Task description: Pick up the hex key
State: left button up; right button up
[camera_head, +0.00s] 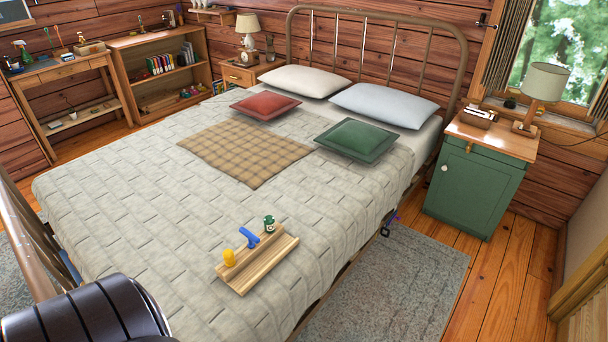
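I cannot make out a hex key for certain. A light wooden tray or board (270,267) lies on the near right part of the bed. On its far edge are a yellow rounded item (229,258), a blue T-shaped item (249,238) and a small green bottle-like item (269,224). The blue item leans; whether it is the hex key is too small to tell. A small dark item with blue and red parts (389,223) shows low beside the bed's right edge, also unclear. Neither of my grippers is in view.
The bed (130,205) fills the middle, with pillows, cushions and a plaid cloth (245,153). A green nightstand (475,190) stands at right. A grey rug (400,285) covers floor beside the bed. Shelves (160,65) and a desk (62,72) line the back left.

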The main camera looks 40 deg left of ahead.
aim_at(253, 238)
jog(key=i+u, duration=0.4)
jog(key=i+l+u, duration=0.3)
jog(key=i+u, duration=0.15)
jog(key=i+l+u, duration=0.4)
jog(key=i+j, duration=0.05)
jog(key=i, duration=0.05)
